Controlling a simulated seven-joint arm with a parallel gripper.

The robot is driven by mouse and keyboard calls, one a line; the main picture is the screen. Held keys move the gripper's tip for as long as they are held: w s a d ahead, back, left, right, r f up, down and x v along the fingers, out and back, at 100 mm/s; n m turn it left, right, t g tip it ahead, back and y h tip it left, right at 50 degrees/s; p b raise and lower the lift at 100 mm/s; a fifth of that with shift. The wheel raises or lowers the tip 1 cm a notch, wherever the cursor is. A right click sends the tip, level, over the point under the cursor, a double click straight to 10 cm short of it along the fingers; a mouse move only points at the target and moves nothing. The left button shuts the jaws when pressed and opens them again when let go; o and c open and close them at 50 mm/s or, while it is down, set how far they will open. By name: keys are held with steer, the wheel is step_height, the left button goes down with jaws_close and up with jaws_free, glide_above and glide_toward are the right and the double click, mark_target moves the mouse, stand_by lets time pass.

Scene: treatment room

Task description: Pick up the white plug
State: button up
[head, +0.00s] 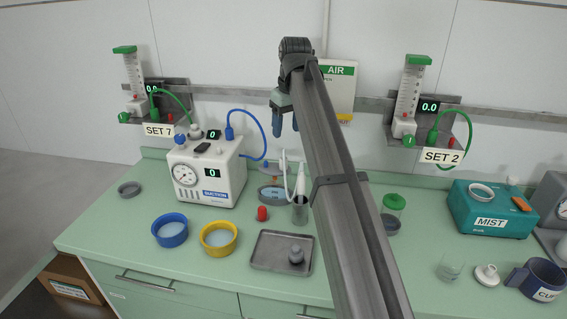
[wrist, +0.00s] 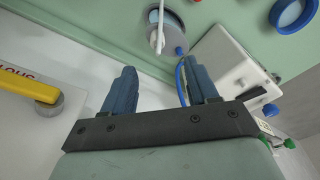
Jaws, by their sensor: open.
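The white plug is not visible in the wrist view.
A metal tray (head: 265,262) holds a grey piece; a red piece (head: 262,213) lies behind. The suction machine (head: 207,170) stands left.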

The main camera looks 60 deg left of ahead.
glide_above(284, 158)
steer(key=d, duration=0.2)
steer(key=f, duration=0.7)
steer(key=shift+s+a+f, duration=0.2)
steer(key=shift+s+a, duration=0.05)
steer(key=shift+s, duration=0.1)
steer(key=shift+w+a+f, duration=0.1)
steer(key=shift+a+f, duration=0.15)
steer(key=shift+f, duration=0.6)
steer(key=shift+w+a+f, duration=0.1)
steer(key=shift+a+f, duration=0.2)
steer(key=shift+f, duration=0.6)
steer(key=shift+w+a+f, duration=0.1)
steer(key=shift+a+f, duration=0.15)
steer(key=shift+f, duration=0.6)
jaws_close()
